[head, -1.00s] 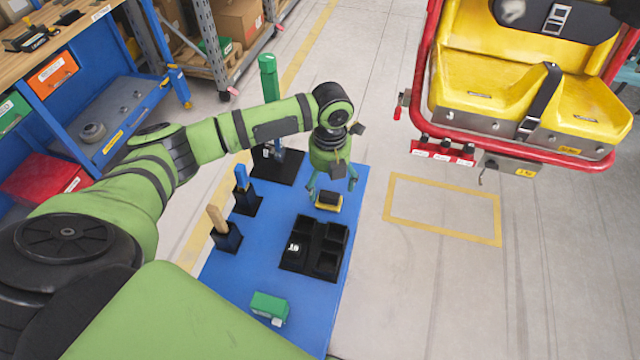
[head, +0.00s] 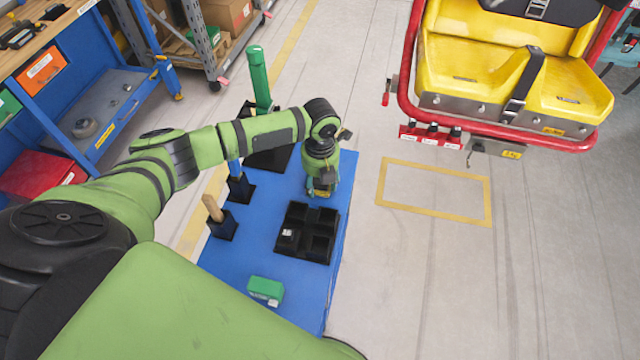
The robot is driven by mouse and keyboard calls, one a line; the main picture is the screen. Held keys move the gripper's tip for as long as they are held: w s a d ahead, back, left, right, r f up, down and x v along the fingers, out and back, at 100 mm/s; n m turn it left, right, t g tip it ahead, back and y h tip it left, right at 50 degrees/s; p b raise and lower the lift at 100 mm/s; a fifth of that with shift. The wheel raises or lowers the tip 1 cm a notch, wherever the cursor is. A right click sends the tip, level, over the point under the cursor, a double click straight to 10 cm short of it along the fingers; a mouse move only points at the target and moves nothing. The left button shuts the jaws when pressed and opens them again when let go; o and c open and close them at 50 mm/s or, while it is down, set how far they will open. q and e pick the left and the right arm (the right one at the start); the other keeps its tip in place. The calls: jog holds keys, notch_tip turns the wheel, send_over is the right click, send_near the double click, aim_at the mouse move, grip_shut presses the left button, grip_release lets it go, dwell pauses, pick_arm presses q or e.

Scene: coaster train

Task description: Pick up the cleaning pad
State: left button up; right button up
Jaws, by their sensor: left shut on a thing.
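The cleaning pad (head: 322,193), a small yellow block with a dark top, is at the far right part of the blue mat, mostly hidden by my gripper. My left gripper (head: 321,187) points down from above and is shut on the pad. I cannot tell whether the pad still touches the mat. My right gripper is not in view.
A black compartment tray (head: 306,236) lies just in front of the pad. A green-and-white block (head: 265,291) lies nearer. Upright handled tools in black holders line the left: a wooden one (head: 213,210), a blue one (head: 234,172) and a tall green one (head: 259,78). A yellow-seated car (head: 500,75) stands right.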

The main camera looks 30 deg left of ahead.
pick_arm(q)
jog(key=shift+a, duration=0.1)
jog(key=shift+r+b, duration=0.3)
jog(key=shift+r, duration=0.2)
jog(key=r+b, duration=0.1)
jog(key=w+r, duration=0.1)
jog(key=r, duration=0.1)
jog(key=shift+w+d+r+b, duration=0.1)
jog(key=shift+d+r+b, duration=0.1)
jog(key=shift+b, duration=0.2)
jog(key=w+d+r+b, duration=0.1)
jog(key=w, duration=0.2)
jog(key=w+r+b, duration=0.2)
jog(key=w, duration=0.1)
jog(key=w+d+r+b, duration=0.1)
jog(key=w+r, duration=0.1)
jog(key=w, duration=0.1)
jog(key=shift+d+r, duration=0.25)
jog(key=shift+d, duration=0.1)
jog(key=shift+w+d+r+b, duration=0.15)
jog(key=shift+w+r+b, duration=0.15)
jog(key=shift+w+r, duration=0.2)
